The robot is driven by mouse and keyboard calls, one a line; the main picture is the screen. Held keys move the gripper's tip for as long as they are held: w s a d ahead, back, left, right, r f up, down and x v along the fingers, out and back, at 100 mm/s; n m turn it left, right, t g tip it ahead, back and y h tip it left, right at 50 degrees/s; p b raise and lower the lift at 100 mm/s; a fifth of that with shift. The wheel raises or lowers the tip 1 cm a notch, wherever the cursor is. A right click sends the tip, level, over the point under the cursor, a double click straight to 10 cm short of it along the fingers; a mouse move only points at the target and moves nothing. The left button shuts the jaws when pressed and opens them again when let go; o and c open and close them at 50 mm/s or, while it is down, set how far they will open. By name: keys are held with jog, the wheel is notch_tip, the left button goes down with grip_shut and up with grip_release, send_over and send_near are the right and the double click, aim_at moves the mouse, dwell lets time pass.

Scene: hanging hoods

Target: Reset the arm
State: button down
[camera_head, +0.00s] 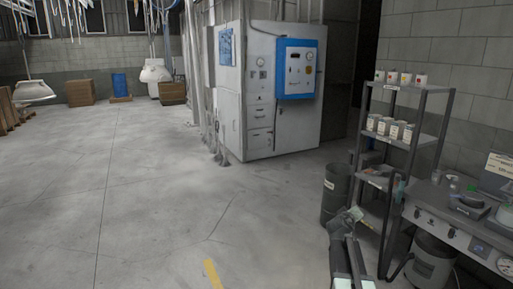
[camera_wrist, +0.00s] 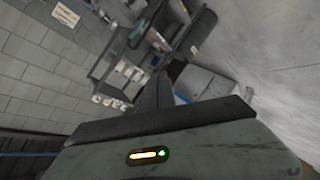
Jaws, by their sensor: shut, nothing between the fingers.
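My arm reaches up from the bottom edge of the head view, right of centre. My gripper (camera_head: 353,216) is at its upper end, in front of the metal shelf rack and close to the dark bin in the picture. Its jaws are shut and nothing shows between them. In the wrist view a grey-green housing with a small lit indicator and a dark edge fills the lower part. The room looks tilted in that view.
A dark bin (camera_head: 335,194) and a metal shelf rack (camera_head: 408,143) with cans stand at right. A workbench (camera_head: 455,232) is at the right edge. A grey cabinet (camera_head: 250,110) with a blue-framed panel (camera_head: 297,69) stands behind. The floor (camera_head: 120,190) at left is clear.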

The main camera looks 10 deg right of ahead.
jog(key=s+a+f+g+y, duration=0.1)
jog(key=s+a+f+y, duration=0.2)
jog(key=a, duration=0.6)
jog(key=s+a+f+g+y, duration=0.15)
jog(key=a+f, duration=0.25)
jog(key=a, duration=0.5)
jog(key=s+a+f+g+y, duration=0.1)
jog(key=s+a+f, duration=0.3)
jog(key=a, duration=0.5)
jog(key=s+a+f+m+g+y, duration=0.1)
jog(key=s+a+f+g+y, duration=0.1)
jog(key=s, duration=0.6)
jog(key=s+a+f+g+y, duration=0.2)
jog(key=s+a+g, duration=0.3)
jog(key=s+a, duration=0.1)
jog(key=shift+s+f+m, duration=0.3)
jog(key=shift+s+m, duration=0.1)
jog(key=shift+s, duration=0.45)
